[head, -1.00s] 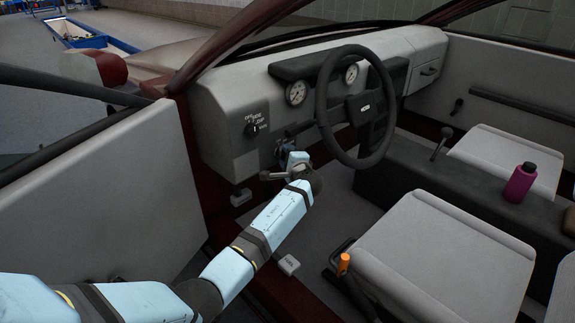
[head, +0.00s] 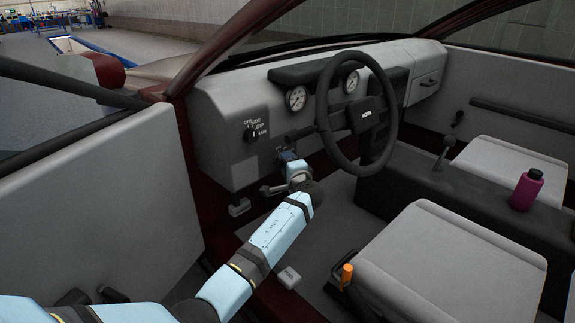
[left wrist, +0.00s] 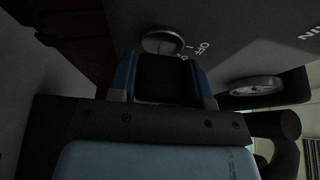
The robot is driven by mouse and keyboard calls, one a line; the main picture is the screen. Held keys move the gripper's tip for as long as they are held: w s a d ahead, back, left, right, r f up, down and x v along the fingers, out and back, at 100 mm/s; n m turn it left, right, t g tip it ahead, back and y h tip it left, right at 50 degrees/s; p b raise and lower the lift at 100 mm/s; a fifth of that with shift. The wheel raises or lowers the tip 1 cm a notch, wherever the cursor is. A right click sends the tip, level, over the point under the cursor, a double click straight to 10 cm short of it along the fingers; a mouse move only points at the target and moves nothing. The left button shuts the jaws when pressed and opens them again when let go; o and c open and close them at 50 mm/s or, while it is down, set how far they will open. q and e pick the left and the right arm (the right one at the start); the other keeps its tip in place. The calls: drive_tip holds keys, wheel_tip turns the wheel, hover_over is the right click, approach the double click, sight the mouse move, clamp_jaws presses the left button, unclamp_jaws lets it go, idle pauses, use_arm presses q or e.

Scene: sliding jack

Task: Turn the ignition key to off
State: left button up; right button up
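In the left wrist view a round grey lock face (left wrist: 164,41) sits on the dark panel beside the printed marks "OFF" and "I"; it appears to be the ignition. In the head view my left gripper (head: 288,160) is at the lower dashboard, left of the steering column and below the steering wheel (head: 323,110). My right gripper is not in view.
A light switch knob (head: 250,135) marked OFF, SIDE, DIP is on the dashboard (head: 215,115), above and left of my gripper. The open door (head: 100,200) stands at left. Seats (head: 450,260), a purple bottle (head: 526,190) and an orange-topped lever (head: 347,272) are at right.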

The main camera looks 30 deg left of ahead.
use_arm(q)
drive_tip(key=o, duration=0.4)
drive_tip(key=shift+o, duration=0.2)
drive_tip(key=shift+d, duration=0.1)
drive_tip(key=p+v, duration=0.2)
drive_tip(key=v, duration=0.5)
drive_tip(key=shift+s, duration=0.15)
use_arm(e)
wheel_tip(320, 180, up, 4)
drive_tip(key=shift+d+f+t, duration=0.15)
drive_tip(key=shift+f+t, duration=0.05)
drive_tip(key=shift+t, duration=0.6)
use_arm(q)
drive_tip(key=shift+d+f, duration=0.1)
drive_tip(key=shift+d, duration=0.1)
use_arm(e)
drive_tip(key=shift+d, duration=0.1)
